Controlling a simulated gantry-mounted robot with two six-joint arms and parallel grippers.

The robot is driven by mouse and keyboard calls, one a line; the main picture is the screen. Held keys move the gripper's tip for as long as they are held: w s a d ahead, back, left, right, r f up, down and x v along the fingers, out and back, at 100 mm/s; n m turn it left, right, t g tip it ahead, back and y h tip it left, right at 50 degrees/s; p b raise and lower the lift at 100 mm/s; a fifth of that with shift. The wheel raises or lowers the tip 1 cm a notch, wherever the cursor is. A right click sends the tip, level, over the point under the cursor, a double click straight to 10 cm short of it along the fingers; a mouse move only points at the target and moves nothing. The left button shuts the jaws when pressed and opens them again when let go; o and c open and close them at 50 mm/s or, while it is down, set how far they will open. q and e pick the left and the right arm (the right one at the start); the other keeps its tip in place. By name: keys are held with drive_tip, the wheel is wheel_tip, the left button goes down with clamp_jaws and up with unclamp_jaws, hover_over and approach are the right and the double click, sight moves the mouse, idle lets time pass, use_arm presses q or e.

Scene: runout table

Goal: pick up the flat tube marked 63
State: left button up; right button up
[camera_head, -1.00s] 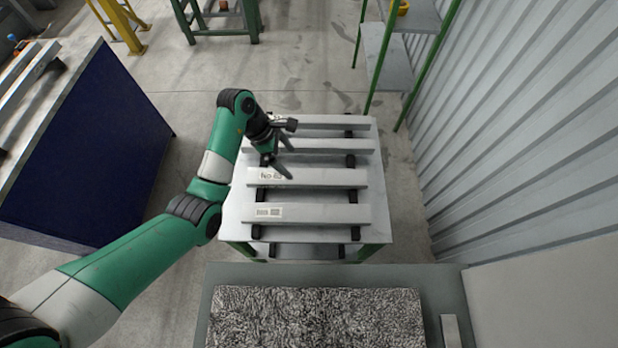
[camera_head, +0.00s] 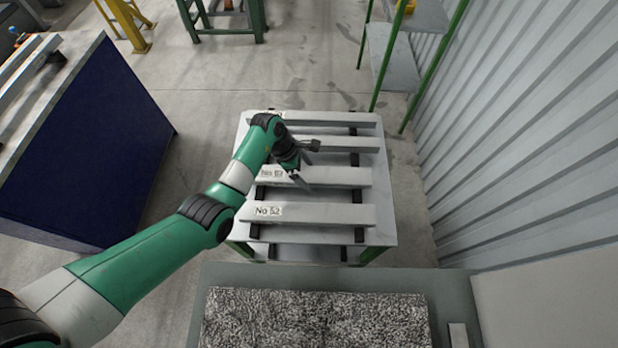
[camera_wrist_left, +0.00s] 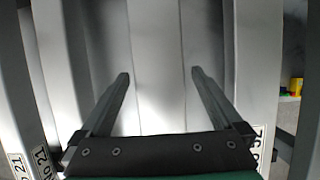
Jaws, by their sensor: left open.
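The flat tube (camera_head: 340,177), third from the back, lies crosswise on the table; its label seems to begin with 6, the second digit is blurred. My left gripper (camera_head: 308,165) is open above it, near its left half. In the left wrist view a pale flat tube (camera_wrist_left: 158,70) runs between the two spread fingers, touching neither as far as I can tell; its label is hidden. The front tube (camera_head: 320,216) is marked No 52 and shows at right in the wrist view (camera_wrist_left: 255,80). A tube marked No 21 (camera_wrist_left: 62,70) is at left there.
The tubes rest across dark bearers on a pale table (camera_head: 388,222) with green legs. Two more tubes lie behind. A grey bench with a speckled slab (camera_head: 315,320) is nearest me. A corrugated wall (camera_head: 520,150) stands at right, a blue cabinet (camera_head: 100,150) at left.

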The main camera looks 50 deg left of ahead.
use_arm(q)
drive_tip(key=shift+f, duration=0.1)
drive_tip(key=shift+c, duration=0.3)
clamp_jaws()
